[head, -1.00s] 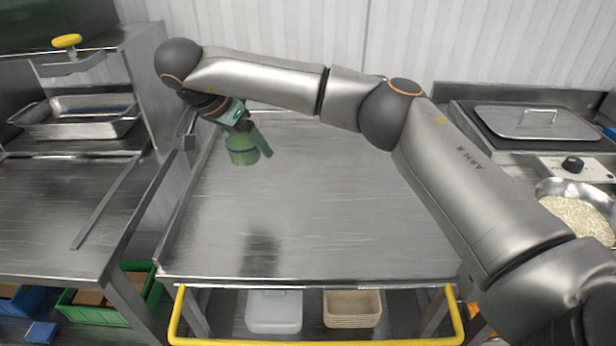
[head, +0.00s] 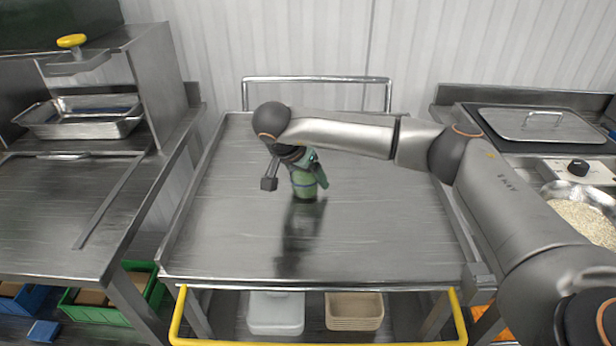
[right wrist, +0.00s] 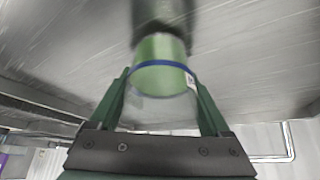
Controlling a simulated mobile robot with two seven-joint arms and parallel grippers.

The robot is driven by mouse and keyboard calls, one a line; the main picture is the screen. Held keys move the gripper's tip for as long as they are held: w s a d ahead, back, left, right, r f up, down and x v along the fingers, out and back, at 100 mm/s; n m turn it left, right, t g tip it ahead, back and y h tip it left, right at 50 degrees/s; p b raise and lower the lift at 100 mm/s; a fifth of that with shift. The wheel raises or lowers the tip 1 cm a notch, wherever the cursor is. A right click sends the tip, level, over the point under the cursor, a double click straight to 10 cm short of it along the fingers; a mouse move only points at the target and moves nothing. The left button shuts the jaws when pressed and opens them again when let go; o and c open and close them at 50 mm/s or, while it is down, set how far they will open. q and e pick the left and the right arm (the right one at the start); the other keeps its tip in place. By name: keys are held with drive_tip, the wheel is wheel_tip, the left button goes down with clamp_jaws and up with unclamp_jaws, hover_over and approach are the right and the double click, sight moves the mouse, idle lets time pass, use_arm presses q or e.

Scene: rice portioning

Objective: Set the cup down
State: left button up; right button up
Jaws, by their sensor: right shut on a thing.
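The cup (head: 304,192) is green with a blue band and stands about upright over the steel cart top (head: 390,220). In the right wrist view the cup (right wrist: 160,50) sits between two dark green fingers, and the part nearest the palm looks clear. My right gripper (head: 306,180) is shut on the cup, with a finger on each side; it also shows in the right wrist view (right wrist: 160,86). The cup's base is at or very near the cart top, close to its dark reflection; I cannot tell whether they touch. My left gripper is not in view.
The cart top around the cup is bare. A yellow rail (head: 300,342) runs along the cart's front. At left a steel bench holds a metal tray (head: 80,128). At right are a lidded pan (head: 540,124) and a bowl of rice (head: 585,220).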

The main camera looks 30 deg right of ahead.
drive_tip(key=shift+f, duration=0.25)
drive_tip(key=o, duration=1.5)
drive_tip(key=shift+f, duration=0.15)
drive_tip(key=v, duration=1.2)
drive_tip(key=shift+r+p, duration=0.25)
drive_tip(key=shift+p, duration=0.05)
